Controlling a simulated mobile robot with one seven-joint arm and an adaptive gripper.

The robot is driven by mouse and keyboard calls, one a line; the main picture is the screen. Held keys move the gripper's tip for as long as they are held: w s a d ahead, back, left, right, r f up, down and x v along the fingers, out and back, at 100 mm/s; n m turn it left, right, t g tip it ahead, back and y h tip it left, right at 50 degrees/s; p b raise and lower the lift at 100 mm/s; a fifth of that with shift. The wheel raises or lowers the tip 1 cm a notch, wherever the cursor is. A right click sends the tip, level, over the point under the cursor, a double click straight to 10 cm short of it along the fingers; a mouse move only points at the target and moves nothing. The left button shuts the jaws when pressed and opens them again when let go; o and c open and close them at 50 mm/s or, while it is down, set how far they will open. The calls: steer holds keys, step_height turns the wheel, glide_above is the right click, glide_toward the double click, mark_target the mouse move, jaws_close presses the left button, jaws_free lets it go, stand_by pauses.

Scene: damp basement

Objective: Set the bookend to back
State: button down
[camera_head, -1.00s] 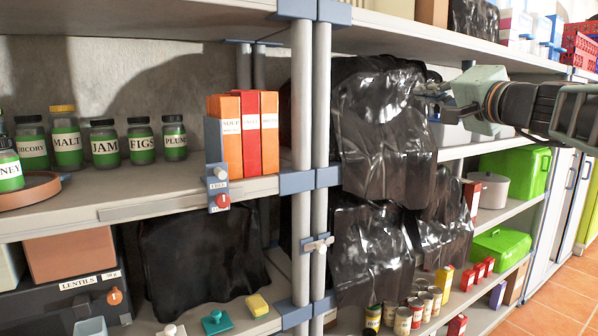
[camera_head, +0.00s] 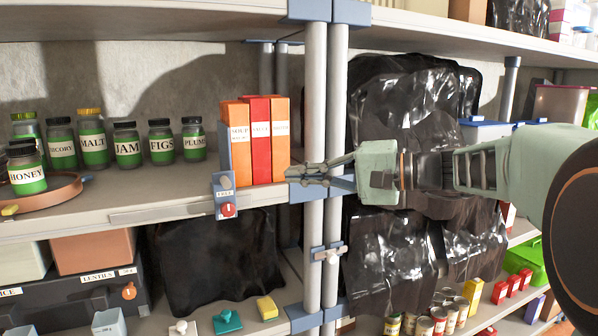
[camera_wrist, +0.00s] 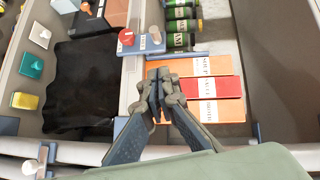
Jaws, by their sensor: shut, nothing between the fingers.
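The bookend (camera_head: 227,147) is a thin blue-grey upright plate against the left side of the book row on the middle shelf. Below it, a blue-grey bracket (camera_head: 226,197) hangs over the shelf edge with a grey knob and a red knob; it also shows in the wrist view (camera_wrist: 140,47). The row of orange and red books (camera_head: 261,140) stands upright right of the bookend. My gripper (camera_head: 291,175) is shut and empty, in front of the shelf posts at the row's right end. In the wrist view my gripper (camera_wrist: 160,76) overlaps the books' near ends (camera_wrist: 205,88); contact cannot be told.
Green-labelled jars (camera_head: 92,142) stand left on the same shelf. Vertical posts (camera_head: 314,110) rise right of the books. Black plastic sheeting (camera_head: 400,110) covers the bay behind my arm. The shelf above limits height.

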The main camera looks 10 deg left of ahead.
steer(key=a+f+p, duration=0.1)
steer(key=a+p, duration=0.1)
steer(key=a, duration=0.8)
steer(key=shift+s+f, duration=0.15)
steer(key=shift+f, duration=0.25)
steer(key=s+a+b, duration=0.4)
steer(key=a, duration=0.3)
steer(key=s+a+b, duration=0.5)
steer(key=a, duration=0.3)
steer(key=shift+s+a, duration=0.2)
steer(key=shift+s, duration=0.05)
